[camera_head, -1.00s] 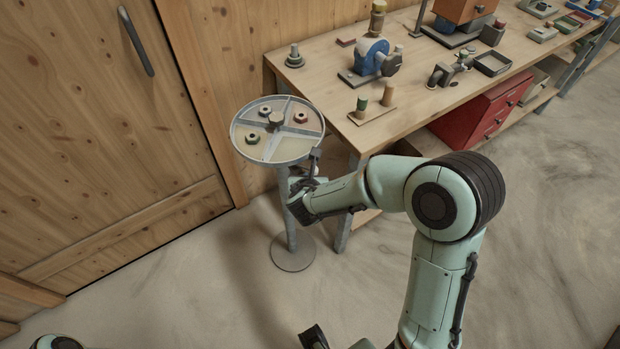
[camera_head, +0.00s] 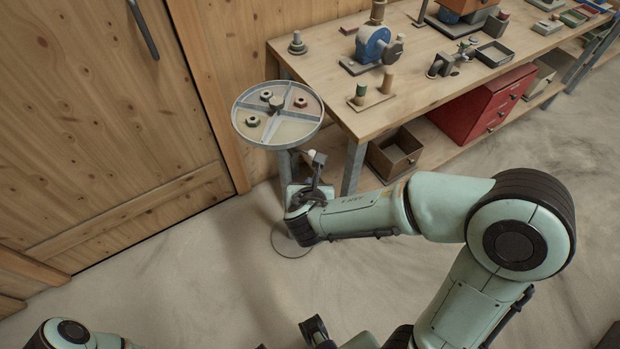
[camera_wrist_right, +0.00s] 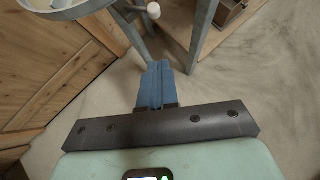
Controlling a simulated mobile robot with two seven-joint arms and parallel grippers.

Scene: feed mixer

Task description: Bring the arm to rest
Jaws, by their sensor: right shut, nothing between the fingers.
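My right arm comes in from the right, bent at the elbow. Its gripper (camera_head: 293,192) is beside the tray stand's post, below the round tray, and holds nothing. In the right wrist view its blue fingers (camera_wrist_right: 157,84) are shut together, pointing at the floor by the stand. The round grey tray (camera_head: 235,122) has dividers and several nuts in its compartments. A dark upright handle with a white knob (camera_head: 319,158) stands just above the gripper; the knob shows in the right wrist view (camera_wrist_right: 153,11), apart from the fingers.
A wooden workbench (camera_head: 420,88) with tools stands behind and right of the tray. A red drawer cabinet (camera_head: 485,105) and an open wooden box (camera_head: 395,154) sit on its lower shelf. A wooden door (camera_head: 95,130) is at left. Floor at right is clear.

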